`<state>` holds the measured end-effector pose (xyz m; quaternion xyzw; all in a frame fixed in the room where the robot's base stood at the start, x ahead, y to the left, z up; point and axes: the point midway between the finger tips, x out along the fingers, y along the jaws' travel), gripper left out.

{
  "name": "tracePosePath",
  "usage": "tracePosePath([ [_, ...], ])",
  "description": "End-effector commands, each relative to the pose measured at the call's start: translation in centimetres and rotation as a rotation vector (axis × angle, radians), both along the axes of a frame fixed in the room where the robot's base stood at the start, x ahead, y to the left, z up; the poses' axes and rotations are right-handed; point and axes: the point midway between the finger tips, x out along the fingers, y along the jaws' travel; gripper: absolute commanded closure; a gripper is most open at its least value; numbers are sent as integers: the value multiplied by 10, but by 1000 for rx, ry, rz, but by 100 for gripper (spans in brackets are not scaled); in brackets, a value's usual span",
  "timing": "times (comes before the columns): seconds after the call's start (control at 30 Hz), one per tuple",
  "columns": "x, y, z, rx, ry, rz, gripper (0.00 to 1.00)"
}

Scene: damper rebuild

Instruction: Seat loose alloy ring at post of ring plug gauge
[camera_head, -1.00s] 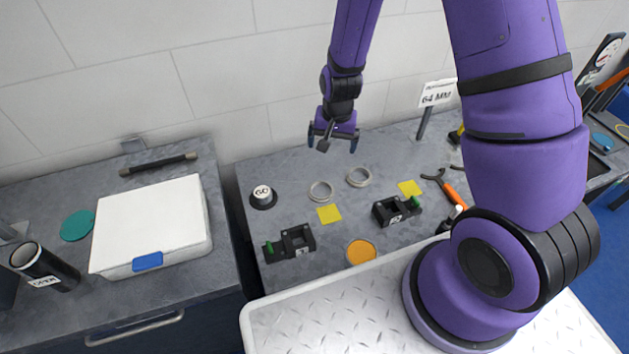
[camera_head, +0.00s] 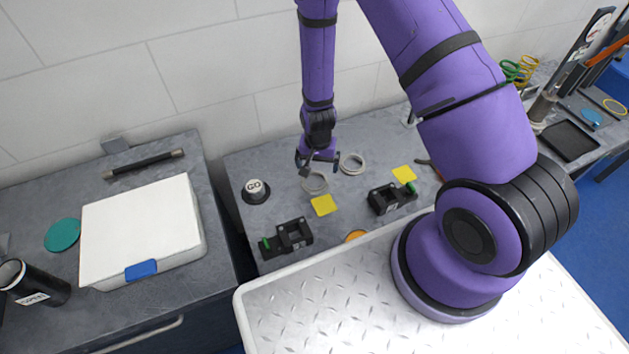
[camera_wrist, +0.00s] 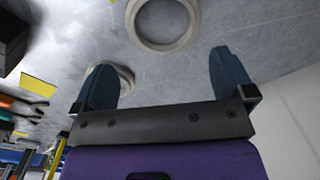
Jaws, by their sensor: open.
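The ring plug gauge (camera_head: 256,195) stands at the left of the grey worktop, a white post marked GO on a round black base. Its post is bare. Two similar pale grey rings lie flat to its right, a left ring (camera_head: 316,193) and a right ring (camera_head: 353,173). I cannot tell by look which is the loose alloy one. My gripper (camera_head: 317,168) is open and empty above the left ring, partly covering it. In the wrist view one ring (camera_wrist: 150,45) lies ahead of the open fingers (camera_wrist: 162,62), and another ring (camera_wrist: 126,76) is partly hidden behind the left finger.
Black fixtures (camera_head: 287,240) and (camera_head: 391,199) stand nearer the front, with yellow squares (camera_head: 323,205) and (camera_head: 404,173) and an orange disc (camera_head: 355,236). A white case (camera_head: 143,235) sits on the left counter. The wall is close behind.

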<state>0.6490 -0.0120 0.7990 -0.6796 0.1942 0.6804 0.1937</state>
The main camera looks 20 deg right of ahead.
Motion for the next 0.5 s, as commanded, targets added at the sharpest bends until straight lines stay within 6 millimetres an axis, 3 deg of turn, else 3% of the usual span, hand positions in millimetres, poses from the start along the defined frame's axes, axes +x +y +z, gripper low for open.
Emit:
tracePosePath([
  [0.5,-5,11,-49,1,-1,1,0],
])
